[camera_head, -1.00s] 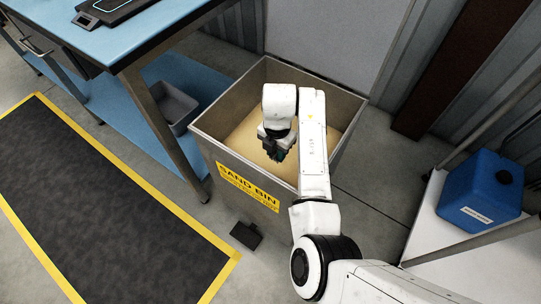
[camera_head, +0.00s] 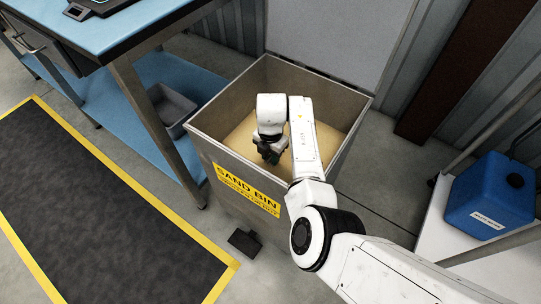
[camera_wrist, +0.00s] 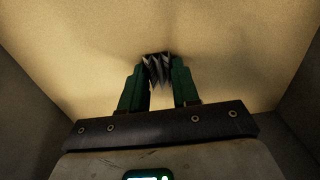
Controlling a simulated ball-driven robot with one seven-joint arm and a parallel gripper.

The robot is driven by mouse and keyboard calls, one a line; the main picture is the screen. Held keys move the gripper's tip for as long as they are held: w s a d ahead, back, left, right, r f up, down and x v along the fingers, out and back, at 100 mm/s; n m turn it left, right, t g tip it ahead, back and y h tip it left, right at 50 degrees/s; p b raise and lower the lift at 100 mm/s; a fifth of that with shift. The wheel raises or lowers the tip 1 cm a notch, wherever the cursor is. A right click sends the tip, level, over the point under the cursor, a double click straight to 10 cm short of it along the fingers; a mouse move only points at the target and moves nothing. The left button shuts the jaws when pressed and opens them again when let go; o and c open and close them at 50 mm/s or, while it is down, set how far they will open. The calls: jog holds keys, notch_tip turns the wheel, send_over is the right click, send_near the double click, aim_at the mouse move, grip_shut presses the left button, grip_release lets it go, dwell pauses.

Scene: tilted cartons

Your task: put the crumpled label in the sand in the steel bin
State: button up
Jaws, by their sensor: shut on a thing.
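The steel bin (camera_head: 215,151) stands open, with a yellow "SAND BIN" sign on its front. Pale sand (camera_head: 238,133) fills its bottom, and the sand (camera_wrist: 225,50) fills most of the wrist view. My gripper (camera_head: 271,157) is inside the bin, below the rim, pointing down. In the wrist view my gripper (camera_wrist: 159,75) has its green fingers shut on a small, dark, crumpled, spiky thing (camera_wrist: 158,65), which looks like the crumpled label. It is held between the fingertips, over the sand. I cannot tell whether it touches the sand. In the head view it is hidden by the gripper.
A black pedal (camera_head: 245,242) sits before the bin. A blue canister (camera_head: 490,195) stands on a white surface at right.

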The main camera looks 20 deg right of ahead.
jog(key=shift+f, duration=0.1)
jog(key=o, duration=1)
notch_tip(320, 180, up, 12)
jog(key=p, duration=0.4)
